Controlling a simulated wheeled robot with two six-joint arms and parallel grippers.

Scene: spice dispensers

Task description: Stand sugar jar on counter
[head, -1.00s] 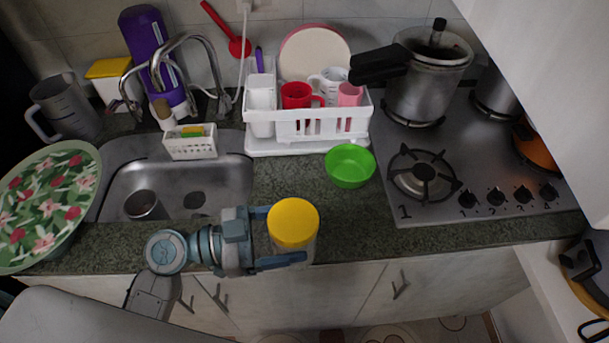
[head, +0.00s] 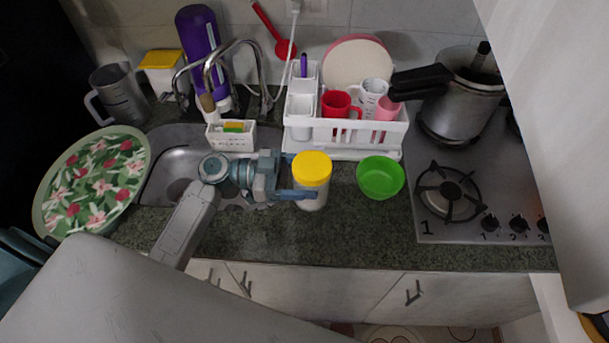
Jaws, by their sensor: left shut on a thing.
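The sugar jar (head: 311,180) has a yellow lid and a pale, see-through body. It is upright above or on the green-black counter (head: 300,238), left of the green bowl; I cannot tell whether its base touches the stone. My left gripper (head: 303,192) comes in from the left and is shut on the jar's body below the lid. The jar's far side and part of its base are hidden. My right gripper is not in view.
A green bowl (head: 380,177) stands close right of the jar. A white dish rack (head: 345,135) with cups is behind. The sink (head: 166,172) and a floral tray (head: 95,182) lie left; the stove (head: 470,205) is right. Counter in front is clear.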

